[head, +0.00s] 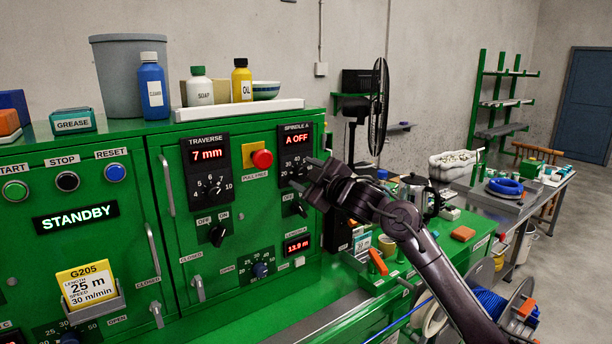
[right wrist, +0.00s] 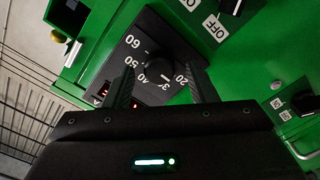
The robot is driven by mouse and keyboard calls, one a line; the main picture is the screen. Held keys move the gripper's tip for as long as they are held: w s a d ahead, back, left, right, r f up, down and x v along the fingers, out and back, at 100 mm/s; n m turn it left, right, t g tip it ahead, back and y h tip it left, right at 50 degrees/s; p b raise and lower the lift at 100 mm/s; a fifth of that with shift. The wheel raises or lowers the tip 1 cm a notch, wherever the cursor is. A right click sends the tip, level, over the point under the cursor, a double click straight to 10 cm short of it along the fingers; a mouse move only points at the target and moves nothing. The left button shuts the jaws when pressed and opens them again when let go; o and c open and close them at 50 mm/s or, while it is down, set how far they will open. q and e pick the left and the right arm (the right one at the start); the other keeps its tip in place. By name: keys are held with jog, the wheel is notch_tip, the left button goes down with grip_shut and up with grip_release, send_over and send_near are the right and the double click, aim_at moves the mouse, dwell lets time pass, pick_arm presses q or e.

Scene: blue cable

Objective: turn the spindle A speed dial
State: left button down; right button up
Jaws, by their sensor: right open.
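My right gripper (right wrist: 162,78) is open, with one finger on each side of the knob. I cannot tell whether the fingers touch it or how deep they reach. My left gripper is out of view.
The spindle A off/on switch (head: 295,209) sits just below the panel. To the left are the red pull-rise button (head: 262,158) and the traverse dial (head: 214,189). A length display (head: 298,245) is lower down. A black fan (head: 378,105) stands behind my right arm.

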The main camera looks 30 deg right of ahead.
jog(key=shift+s+d+f, duration=0.1)
jog(key=shift+s, duration=0.05)
jog(key=s+b, duration=0.3)
jog(key=s, duration=0.4)
jog(key=shift+s+d, duration=0.2)
jog(key=shift+d, duration=0.25)
